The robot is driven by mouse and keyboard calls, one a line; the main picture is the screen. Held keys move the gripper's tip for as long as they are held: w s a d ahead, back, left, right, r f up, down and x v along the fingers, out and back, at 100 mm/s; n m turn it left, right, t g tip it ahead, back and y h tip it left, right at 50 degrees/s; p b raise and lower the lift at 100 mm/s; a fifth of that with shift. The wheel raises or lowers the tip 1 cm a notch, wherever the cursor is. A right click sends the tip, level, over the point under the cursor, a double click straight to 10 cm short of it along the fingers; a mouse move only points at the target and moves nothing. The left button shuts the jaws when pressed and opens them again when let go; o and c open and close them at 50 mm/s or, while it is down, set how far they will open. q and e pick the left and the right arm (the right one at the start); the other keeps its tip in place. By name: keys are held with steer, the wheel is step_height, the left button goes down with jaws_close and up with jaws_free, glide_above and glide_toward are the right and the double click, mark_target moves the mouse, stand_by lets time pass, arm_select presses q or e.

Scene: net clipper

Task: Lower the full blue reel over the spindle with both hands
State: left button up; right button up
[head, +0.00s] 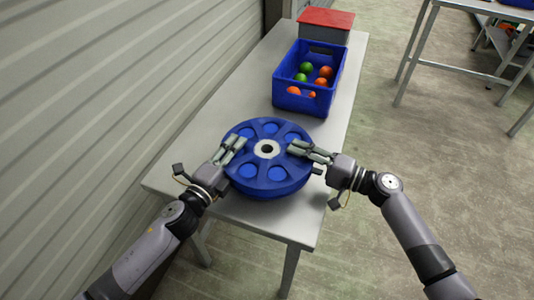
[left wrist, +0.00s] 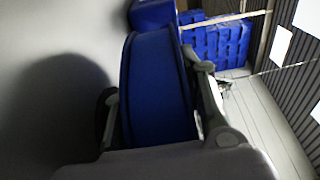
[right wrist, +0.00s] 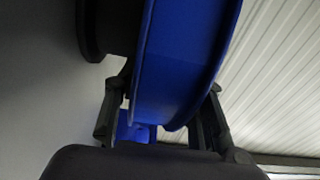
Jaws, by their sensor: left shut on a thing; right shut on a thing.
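The full blue reel (head: 285,181), a thick disc with round openings and a pale hub, is level over the near part of the table. My left gripper (head: 234,147) is shut on its left rim. My right gripper (head: 298,148) is shut on its right rim. The reel's rim lies between the fingers in the left wrist view (left wrist: 155,88) and in the right wrist view (right wrist: 185,65). A dark round, flanged part (right wrist: 93,28), possibly the spindle's base, shows between table and reel. The spindle's post is hidden; I cannot tell whether it is in the hub hole.
A blue crate (head: 284,101) with several orange and green balls stands behind the reel on the long grey table (head: 205,132). A red-topped box (head: 326,17) is at the far end. A ribbed wall runs along the left. Another table stands at upper right.

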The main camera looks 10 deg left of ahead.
arm_select(q)
jaws_close()
arm_select(e)
jaws_close()
arm_select(q)
steer(key=shift+r, duration=0.15)
arm_select(e)
steer(key=shift+r, duration=0.1)
